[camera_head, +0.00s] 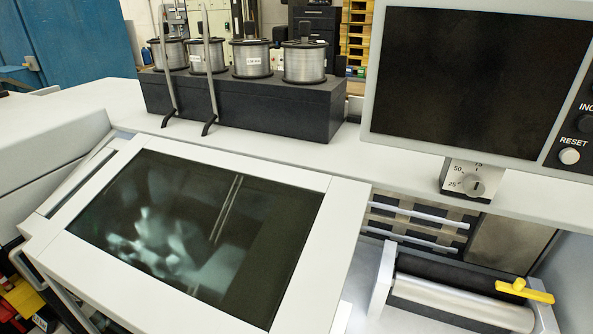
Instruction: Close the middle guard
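A guard (346,225) with a light grey frame and a dark glossy window (200,225) fills the lower left and middle. It slopes, with its near edge running out of the bottom of the picture. Blurred pale reflections show in the window. I cannot tell for sure from this view whether it is the middle guard, or how far open it stands. To its right the machine's inside is exposed, with a metal roller (460,300) and horizontal bars (415,212). My gripper is not in view.
A yellow lever (525,290) sits by the roller. A control screen (475,80) overhangs at the upper right, with a dial (472,185) below it. Several wire spools (304,62) stand on a black box (250,105) behind the guard.

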